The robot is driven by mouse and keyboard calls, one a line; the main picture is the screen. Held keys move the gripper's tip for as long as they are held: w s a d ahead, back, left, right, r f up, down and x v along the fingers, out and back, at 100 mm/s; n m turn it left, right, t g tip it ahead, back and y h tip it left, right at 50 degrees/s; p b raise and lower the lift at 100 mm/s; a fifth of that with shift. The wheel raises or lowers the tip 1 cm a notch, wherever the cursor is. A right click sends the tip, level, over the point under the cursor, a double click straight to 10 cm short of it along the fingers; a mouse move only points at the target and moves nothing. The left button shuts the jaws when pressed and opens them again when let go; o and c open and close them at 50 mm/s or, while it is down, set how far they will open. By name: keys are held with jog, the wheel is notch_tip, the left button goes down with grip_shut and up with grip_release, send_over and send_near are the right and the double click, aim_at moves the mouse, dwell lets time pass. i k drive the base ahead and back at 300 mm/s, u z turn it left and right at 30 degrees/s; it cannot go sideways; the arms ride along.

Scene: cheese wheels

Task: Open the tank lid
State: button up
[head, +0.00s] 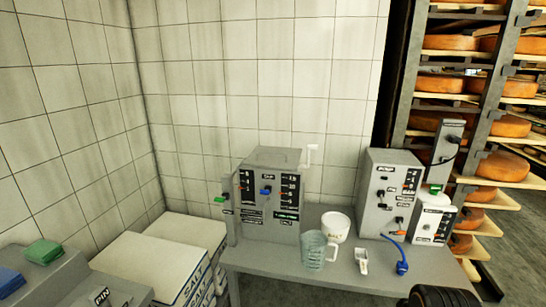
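A grey metal unit (270,205) stands on the table against the tiled wall, left of centre. Its top (275,157) looks like a flat, closed lid, and a white handle-like part (311,152) sticks up at its right side. Its front has black label panels, a blue knob (266,191) and a green-tipped lever (221,199) at the left. I cannot tell for certain that this unit is the tank. My gripper is not clearly in view. A dark ribbed shape at the bottom right edge may be part of my arm.
The grey table (340,276) also holds a clear jug (314,250), a white bowl (335,227), a white scoop (361,261), a blue hose (402,267) and a second grey unit (388,195). Salt boxes (140,268) are stacked left. Cheese racks (400,110) stand right.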

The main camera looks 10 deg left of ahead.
aim_at(263, 156)
jog(key=u, duration=0.35)
jog(key=i, duration=0.45)
jog(key=u, duration=0.8)
jog(key=i, duration=1.25)
jog(key=z, duration=0.15)
